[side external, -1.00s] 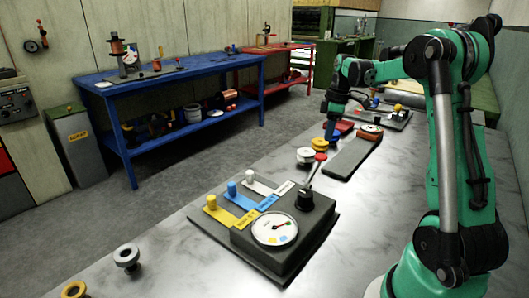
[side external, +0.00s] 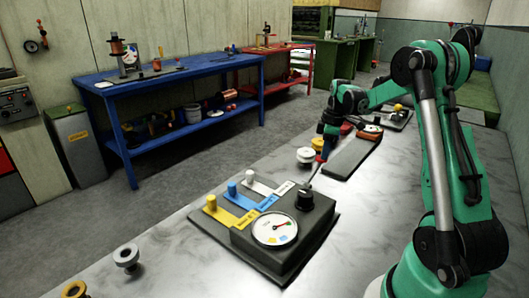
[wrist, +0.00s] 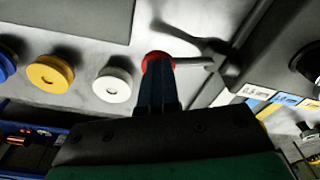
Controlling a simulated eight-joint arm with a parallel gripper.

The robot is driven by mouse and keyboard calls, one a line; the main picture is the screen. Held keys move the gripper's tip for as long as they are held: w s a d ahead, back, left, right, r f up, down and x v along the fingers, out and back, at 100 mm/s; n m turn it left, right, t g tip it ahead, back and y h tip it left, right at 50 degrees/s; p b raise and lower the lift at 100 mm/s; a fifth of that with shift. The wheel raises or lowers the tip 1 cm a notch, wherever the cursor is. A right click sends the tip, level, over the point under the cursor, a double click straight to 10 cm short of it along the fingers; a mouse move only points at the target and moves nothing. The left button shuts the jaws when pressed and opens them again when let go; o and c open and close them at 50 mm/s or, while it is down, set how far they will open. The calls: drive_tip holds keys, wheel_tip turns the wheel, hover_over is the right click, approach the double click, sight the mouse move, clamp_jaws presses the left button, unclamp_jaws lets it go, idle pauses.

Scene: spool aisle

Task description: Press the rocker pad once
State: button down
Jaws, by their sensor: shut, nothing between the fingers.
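A round red pad (wrist: 152,57) sits at the end of a short grey arm (wrist: 192,64) in the wrist view; I take it as the rocker pad. The arm runs to the dark block (side external: 312,222) with the dial, seen in the side view. My gripper (wrist: 158,74) is shut and empty, its blue fingers pointing down at the red pad and hiding part of it. In the side view my gripper (side external: 325,155) is low over the table at the arm's far end. I cannot tell whether the fingertips touch the pad.
A white spool (side external: 306,156) and a yellow spool (wrist: 50,73) stand beside the pad. Yellow, blue and white labelled tabs with pegs lie left of the dial (side external: 275,228). A long dark plate (side external: 352,158) lies beyond.

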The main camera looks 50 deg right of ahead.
drive_tip(key=shift+a+f, duration=0.1)
drive_tip(key=shift+f, duration=0.75)
drive_tip(key=shift+s+d+r, duration=0.3)
drive_tip(key=shift+s+d, duration=0.05)
drive_tip(key=shift+s, duration=0.35)
drive_tip(key=shift+s+d+r, duration=0.25)
drive_tip(key=shift+s+d, duration=0.1)
drive_tip(key=shift+s, duration=0.3)
drive_tip(key=r, duration=0.5)
drive_tip(key=shift+s+d+r, duration=0.1)
drive_tip(key=shift+s+r, duration=0.15)
drive_tip(key=shift+r, duration=0.05)
